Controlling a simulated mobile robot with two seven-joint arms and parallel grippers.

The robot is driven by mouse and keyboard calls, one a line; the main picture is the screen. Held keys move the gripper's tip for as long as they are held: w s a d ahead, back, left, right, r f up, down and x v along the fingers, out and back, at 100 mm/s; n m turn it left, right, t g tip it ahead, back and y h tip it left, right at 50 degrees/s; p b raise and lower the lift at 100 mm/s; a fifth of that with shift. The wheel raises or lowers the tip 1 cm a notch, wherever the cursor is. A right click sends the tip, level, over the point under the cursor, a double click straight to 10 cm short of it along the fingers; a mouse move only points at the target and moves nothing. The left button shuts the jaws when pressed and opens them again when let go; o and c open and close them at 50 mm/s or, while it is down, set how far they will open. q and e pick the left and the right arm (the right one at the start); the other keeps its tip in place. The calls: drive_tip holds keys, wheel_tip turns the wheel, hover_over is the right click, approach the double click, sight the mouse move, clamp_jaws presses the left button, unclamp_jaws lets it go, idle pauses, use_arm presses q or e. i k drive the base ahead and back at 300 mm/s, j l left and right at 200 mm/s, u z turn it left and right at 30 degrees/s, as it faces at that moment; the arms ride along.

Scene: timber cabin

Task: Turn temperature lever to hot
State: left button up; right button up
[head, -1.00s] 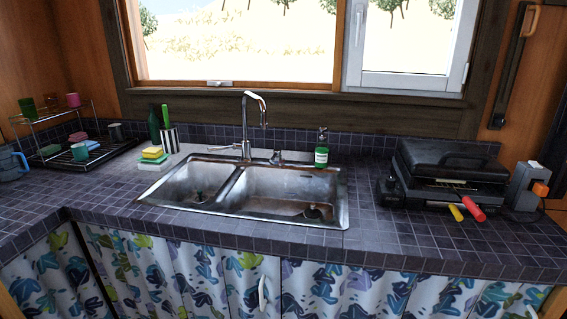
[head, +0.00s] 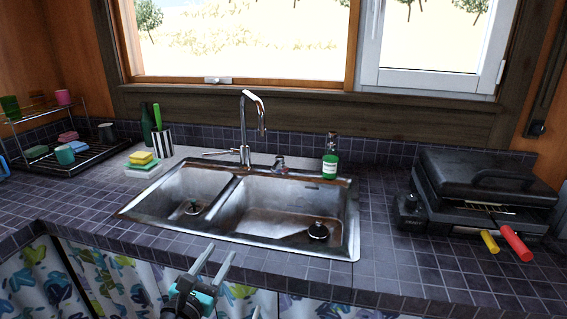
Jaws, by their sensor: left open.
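The chrome tap (head: 246,128) stands upright behind the double steel sink (head: 290,200), its spout arched over. A thin lever (head: 221,152) sticks out to the left from the tap's base. A small separate chrome fitting (head: 280,162) with a reddish spot stands just right of the tap; I cannot tell which of the two sets the temperature. My left gripper (head: 215,260) is open and empty, at the counter's front edge below the sink, well short of the tap and apart from everything. My right gripper is not in view.
A green soap bottle (head: 330,158) stands right of the tap. Sponges (head: 142,160) and a striped utensil holder (head: 161,143) stand left, beside a dish rack (head: 85,160). A black grill (head: 480,190) with red and yellow-handled tools occupies the right. The counter in front of the grill is clear.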

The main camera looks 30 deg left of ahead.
sight(279, 159)
drive_tip(key=i+j, duration=0.2)
drive_tip(key=i, duration=0.3)
drive_tip(key=i+j, duration=0.25)
drive_tip(key=i, duration=0.2)
